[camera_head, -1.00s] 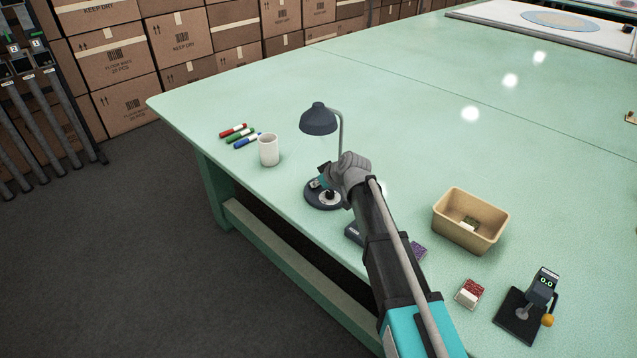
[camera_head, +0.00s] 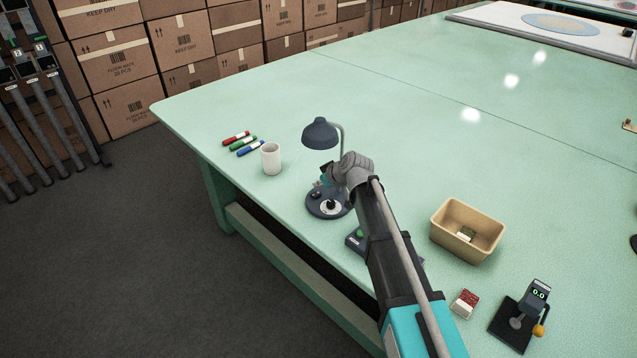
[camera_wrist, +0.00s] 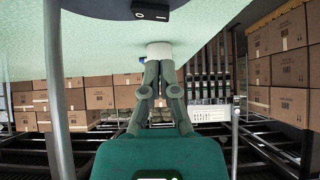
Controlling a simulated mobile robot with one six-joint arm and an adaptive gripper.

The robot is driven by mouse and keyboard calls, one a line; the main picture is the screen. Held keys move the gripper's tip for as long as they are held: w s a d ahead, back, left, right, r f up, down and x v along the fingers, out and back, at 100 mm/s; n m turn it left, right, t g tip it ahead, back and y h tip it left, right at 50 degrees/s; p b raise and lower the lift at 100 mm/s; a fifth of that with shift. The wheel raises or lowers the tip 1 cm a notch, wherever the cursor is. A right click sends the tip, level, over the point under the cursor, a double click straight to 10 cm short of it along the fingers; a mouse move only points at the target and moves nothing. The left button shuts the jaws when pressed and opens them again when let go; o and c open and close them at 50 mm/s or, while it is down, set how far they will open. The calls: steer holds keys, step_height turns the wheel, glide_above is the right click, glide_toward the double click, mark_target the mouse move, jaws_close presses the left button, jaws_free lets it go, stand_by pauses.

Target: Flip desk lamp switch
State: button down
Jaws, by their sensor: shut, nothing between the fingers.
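The desk lamp (camera_head: 321,133) stands near the table's left edge, with a dark grey-blue shade, curved stem and round base. No glow shows under the shade. A small black rocker switch (camera_head: 316,194) is on the base, beside a white dial with a dark knob (camera_head: 331,206). The wrist view shows the switch (camera_wrist: 150,12) at the top, marked O and a line; I cannot tell which side is pressed. My gripper (camera_head: 324,179) is just above the base, close to the switch but apparently clear of it. In the wrist view its fingers (camera_wrist: 159,57) are together and empty.
A white mug (camera_head: 271,158) and several markers (camera_head: 243,143) lie left of the lamp. The table's far middle is clear.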

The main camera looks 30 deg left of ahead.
steer(key=p+v, duration=0.6)
steer(key=v, duration=0.3)
steer(key=shift+d+r, duration=0.2)
steer(key=shift+d, duration=0.05)
steer(key=shift+s, duration=0.1)
stand_by(0.4)
